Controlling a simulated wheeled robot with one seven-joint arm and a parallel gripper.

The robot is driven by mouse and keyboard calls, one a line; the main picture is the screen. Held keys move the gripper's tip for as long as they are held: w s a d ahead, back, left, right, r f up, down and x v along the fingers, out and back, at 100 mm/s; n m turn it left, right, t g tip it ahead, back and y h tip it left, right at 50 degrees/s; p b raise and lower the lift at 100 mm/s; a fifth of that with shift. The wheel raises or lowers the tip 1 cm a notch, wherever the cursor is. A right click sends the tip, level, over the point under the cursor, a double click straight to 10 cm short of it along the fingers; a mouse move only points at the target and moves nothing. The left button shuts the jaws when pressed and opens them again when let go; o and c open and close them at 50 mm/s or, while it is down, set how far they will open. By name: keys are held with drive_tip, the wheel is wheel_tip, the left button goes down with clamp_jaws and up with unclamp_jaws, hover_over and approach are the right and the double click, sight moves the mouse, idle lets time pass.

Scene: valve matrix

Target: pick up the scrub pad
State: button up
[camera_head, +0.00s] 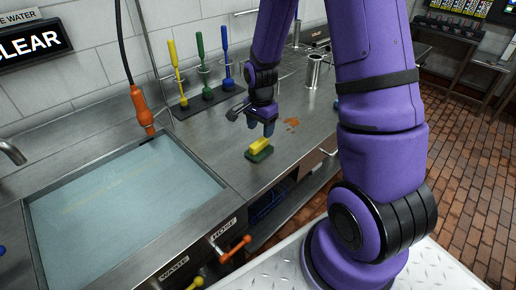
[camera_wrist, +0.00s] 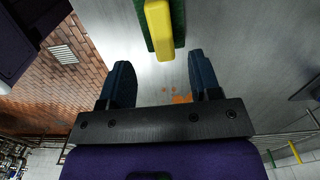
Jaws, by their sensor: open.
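The scrub pad (camera_head: 259,149) lies on the steel counter (camera_head: 215,152), right of the sink. It has a yellow upper block on a green base. In the wrist view the scrub pad (camera_wrist: 159,28) is at the top centre, beyond my fingertips and cut off by the frame edge. My gripper (camera_head: 262,125) is above the counter, just behind and above the pad, fingers pointing down. In the wrist view my gripper (camera_wrist: 162,70) is open and empty, its two dark fingers apart, with no contact with the pad visible.
A water-filled sink (camera_head: 125,205) is at the left, with an orange hose handle (camera_head: 141,108) hanging over it. Yellow, green and blue brushes (camera_head: 202,65) stand in a rack behind. A steel canister (camera_head: 314,72) stands farther back. An orange stain (camera_head: 291,122) marks the counter.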

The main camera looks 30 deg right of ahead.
sight(259, 141)
drive_tip(key=shift+w+a+f, duration=0.1)
drive_tip(key=shift+a+f, duration=0.05)
drive_tip(key=shift+f, duration=3.25)
drive_tip(key=shift+c, duration=0.2)
drive_tip(key=c, duration=1)
